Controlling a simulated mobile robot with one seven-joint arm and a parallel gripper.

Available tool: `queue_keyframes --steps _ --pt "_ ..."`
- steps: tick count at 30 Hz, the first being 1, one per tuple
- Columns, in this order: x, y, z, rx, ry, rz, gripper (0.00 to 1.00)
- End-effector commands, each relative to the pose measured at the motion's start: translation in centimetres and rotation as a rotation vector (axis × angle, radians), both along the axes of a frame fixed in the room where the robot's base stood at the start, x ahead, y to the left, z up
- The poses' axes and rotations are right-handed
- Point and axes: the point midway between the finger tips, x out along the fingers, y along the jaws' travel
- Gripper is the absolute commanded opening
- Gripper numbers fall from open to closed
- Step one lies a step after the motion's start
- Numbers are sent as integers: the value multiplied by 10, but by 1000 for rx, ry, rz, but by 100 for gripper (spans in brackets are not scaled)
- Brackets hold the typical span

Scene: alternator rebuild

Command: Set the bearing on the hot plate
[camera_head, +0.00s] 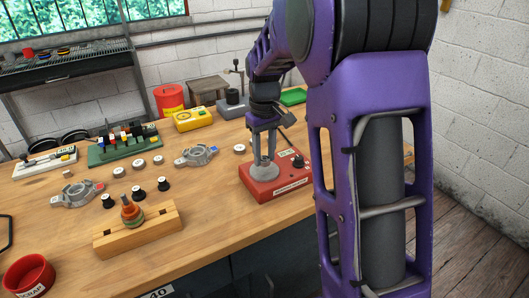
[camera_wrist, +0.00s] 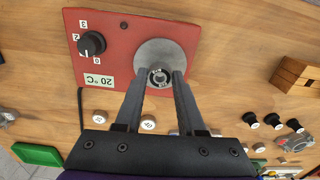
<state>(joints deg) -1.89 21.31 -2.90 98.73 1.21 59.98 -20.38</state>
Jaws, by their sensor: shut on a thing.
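The hot plate is a red box with a round grey metal disc on top, a black knob and a label reading 20 °C; it stands on the bench in the head view (camera_head: 282,187) and fills the upper left of the wrist view (camera_wrist: 110,60). My gripper points down over the disc in the head view (camera_head: 264,163). In the wrist view my gripper (camera_wrist: 160,80) is shut on the bearing (camera_wrist: 159,77), a small grey ring in front of the disc. I cannot tell whether the bearing touches the disc. In the head view the bearing is too small to make out.
A wooden block (camera_head: 158,231) holding a copper-coloured part stands at the front. Grey housings (camera_head: 197,155) and several small round parts lie left of the hot plate. A red scrap bin (camera_head: 29,272) is at front left. A yellow meter (camera_head: 193,119) and red can (camera_head: 169,101) stand behind.

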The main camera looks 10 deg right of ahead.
Motion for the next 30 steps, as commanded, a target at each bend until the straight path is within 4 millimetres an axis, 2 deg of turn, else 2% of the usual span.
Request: queue_keyframes --steps 14,30 --pt "0 0 -1 0 0 0 0" --pt "0 0 -16 0 0 0 0"
